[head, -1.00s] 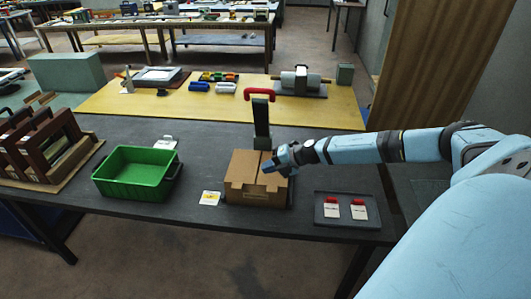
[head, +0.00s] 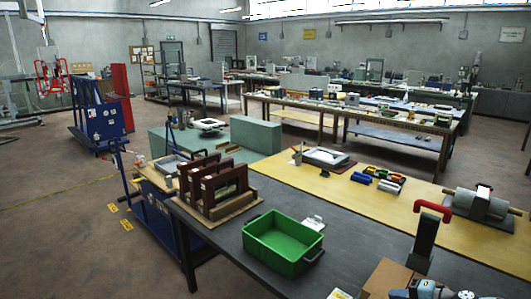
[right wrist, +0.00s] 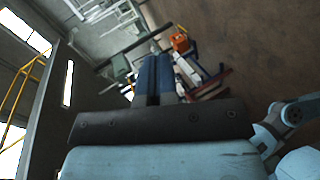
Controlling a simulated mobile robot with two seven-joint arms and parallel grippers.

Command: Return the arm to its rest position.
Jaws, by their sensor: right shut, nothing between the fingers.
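My right gripper (head: 402,293) shows at the bottom right edge of the head view, in front of the cardboard box (head: 383,279), with most of its arm cut off by the frame. In the right wrist view its two dark blue fingers (right wrist: 154,75) lie together, shut, with nothing between them. They point out into the room, with floor and distant equipment beyond. My left gripper does not show in the head view.
The dark table (head: 235,239) holds a green bin (head: 284,241), brown upright frames (head: 219,186) and a red-handled toggle press (head: 425,232). A yellow mat (head: 345,188) lies behind. A blue cart (head: 158,215) stands left of the table, with open floor beyond.

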